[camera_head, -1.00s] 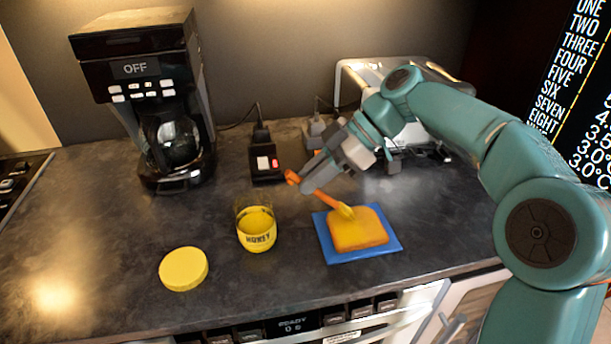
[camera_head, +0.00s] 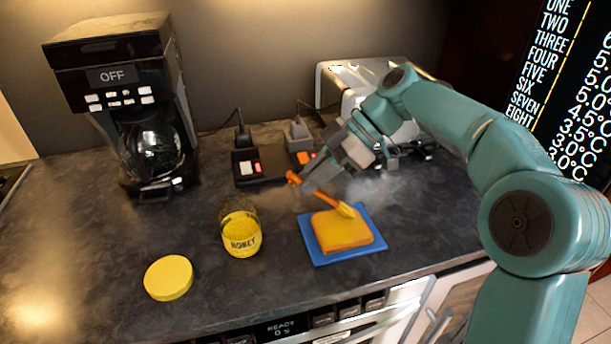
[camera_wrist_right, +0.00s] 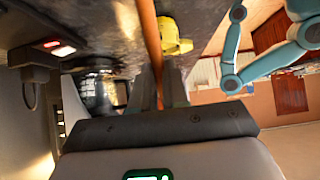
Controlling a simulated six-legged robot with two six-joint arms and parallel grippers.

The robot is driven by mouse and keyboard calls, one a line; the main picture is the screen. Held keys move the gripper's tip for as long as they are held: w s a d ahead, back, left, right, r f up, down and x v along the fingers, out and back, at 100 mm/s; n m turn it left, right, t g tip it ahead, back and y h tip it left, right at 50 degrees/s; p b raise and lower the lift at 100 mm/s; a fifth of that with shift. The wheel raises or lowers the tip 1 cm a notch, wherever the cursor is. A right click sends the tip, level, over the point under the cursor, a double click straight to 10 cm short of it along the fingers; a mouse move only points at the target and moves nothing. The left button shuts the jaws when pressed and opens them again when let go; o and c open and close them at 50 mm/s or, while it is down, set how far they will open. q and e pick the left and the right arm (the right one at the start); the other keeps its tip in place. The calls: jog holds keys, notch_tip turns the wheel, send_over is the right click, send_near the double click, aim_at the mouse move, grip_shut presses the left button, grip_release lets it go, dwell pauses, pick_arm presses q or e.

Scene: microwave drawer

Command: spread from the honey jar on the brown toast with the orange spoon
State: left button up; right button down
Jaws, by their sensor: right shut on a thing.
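The honey jar (camera_head: 242,238) stands open on the dark counter. It also shows in the right wrist view (camera_wrist_right: 174,38). The brown toast (camera_head: 340,231) lies on a blue square plate (camera_head: 318,260) right of the jar. My right gripper (camera_head: 308,180) is shut on the orange spoon (camera_head: 324,197), behind and above the toast. The spoon's yellow-coated bowl (camera_head: 346,210) is at the toast's upper right edge; whether it touches is hard to tell. The orange handle (camera_wrist_right: 151,40) runs between the fingers in the right wrist view. My left gripper is not in view.
A yellow lid (camera_head: 168,277) lies front left of the jar. A coffee maker (camera_head: 125,105) stands at the back left, a power strip (camera_head: 262,164) behind the jar, and a toaster (camera_head: 350,85) behind my arm. The counter's left middle is clear.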

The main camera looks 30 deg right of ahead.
jog(key=shift+s+d, duration=0.15)
jog(key=shift+d, duration=0.2)
jog(key=shift+a, duration=0.2)
jog(key=shift+w+a, duration=0.2)
jog(key=shift+a, duration=0.4)
jog(key=shift+w+a, duration=0.15)
jog(key=shift+a, duration=0.45)
jog(key=shift+b, duration=0.3)
jog(key=shift+w+a+f+b, duration=0.1)
jog(key=shift+w+a+b, duration=0.05)
jog(key=shift+a, duration=0.55)
jog(key=shift+w+a+b, duration=0.15)
jog(key=shift+a, duration=0.5)
notch_tip(320, 180, up, 7)
jog(key=p, duration=0.6)
send_over(296, 174)
jog(key=a, duration=0.2)
jog(key=shift+w+d, duration=0.15)
jog(key=shift+w, duration=0.1)
